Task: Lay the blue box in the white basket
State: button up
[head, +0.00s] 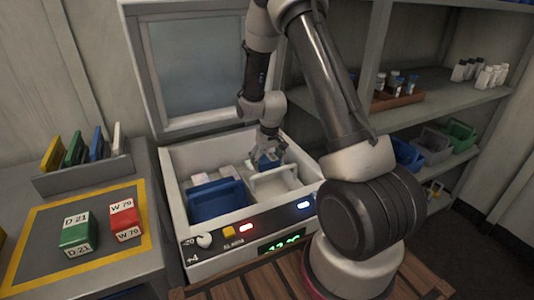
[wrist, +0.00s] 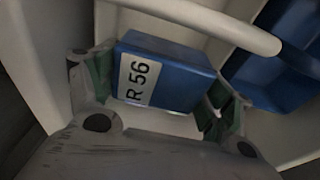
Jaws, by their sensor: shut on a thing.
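The blue box (head: 268,161) is in my gripper (head: 271,150), inside the open white chest. In the wrist view the blue box (wrist: 172,88) shows a white label reading R 56, and the green finger pads of my gripper (wrist: 160,97) press on its two ends. The white basket (head: 277,185) stands in the right part of the chest, with the box at its far side. Its pale handle (wrist: 205,20) crosses the wrist view beside the box. Whether the box touches the basket floor is hidden.
A blue basket (head: 216,200) sits beside the white one, with pale boxes (head: 227,171) behind it. The chest's raised lid (head: 195,65) stands at the back. Left is a counter with a green box (head: 78,234) and a red box (head: 125,220). Shelves stand right.

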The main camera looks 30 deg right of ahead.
jog(key=shift+f, duration=5.05)
jog(key=o, duration=1.1)
jog(key=r, duration=0.4)
jog(key=s+r, duration=0.1)
jog(key=r, duration=0.7)
jog(key=shift+s, duration=0.4)
